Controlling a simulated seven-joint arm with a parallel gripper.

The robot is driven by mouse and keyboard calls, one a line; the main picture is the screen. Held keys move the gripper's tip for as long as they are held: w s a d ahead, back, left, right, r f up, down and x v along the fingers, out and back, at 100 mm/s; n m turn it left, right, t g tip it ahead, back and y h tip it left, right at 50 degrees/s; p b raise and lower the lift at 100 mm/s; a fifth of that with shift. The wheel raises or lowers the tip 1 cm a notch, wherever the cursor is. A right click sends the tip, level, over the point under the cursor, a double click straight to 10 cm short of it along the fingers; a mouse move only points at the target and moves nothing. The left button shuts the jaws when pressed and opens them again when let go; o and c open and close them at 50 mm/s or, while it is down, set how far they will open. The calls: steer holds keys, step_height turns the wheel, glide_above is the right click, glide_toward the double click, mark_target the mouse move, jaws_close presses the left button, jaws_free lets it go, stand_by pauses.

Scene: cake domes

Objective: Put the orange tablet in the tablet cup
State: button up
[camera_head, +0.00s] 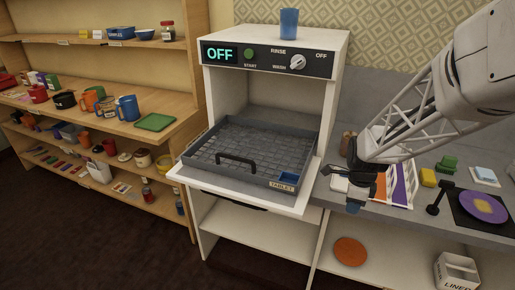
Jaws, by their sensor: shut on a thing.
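The tablet cup (288,178) is a small blue compartment at the front right corner of the dishwasher's dark grey rack, with a "TABLET" label below it. My gripper (356,201) is to the right of the rack, low by the counter's front edge. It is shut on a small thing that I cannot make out. A blue patch shows at its lower end; I cannot tell whether this is finger or held thing. An orange patch (381,189) shows just right of the gripper, beside the striped packets. No orange tablet can be clearly told apart.
The dishwasher (268,60) is open, its rack (222,135) pulled out and empty, with a raised black handle (236,159). A blue cup (289,22) stands on top. A dark stand (437,199), a purple plate (483,207) and sponges (447,165) are on the right counter.

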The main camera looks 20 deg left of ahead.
stand_by(0.3)
steer(key=w+a+r, duration=0.2)
steer(key=a+r, duration=0.4)
steer(key=a, duration=0.5)
glide_toward(290, 175)
steer(key=s, duration=0.2)
steer(key=shift+s+d+r, duration=0.25)
steer(key=shift+s+r, duration=0.05)
steer(key=shift+s, duration=0.05)
steer(key=shift+f, duration=0.1)
steer(key=shift+f, duration=4.05)
steer(key=o, duration=1)
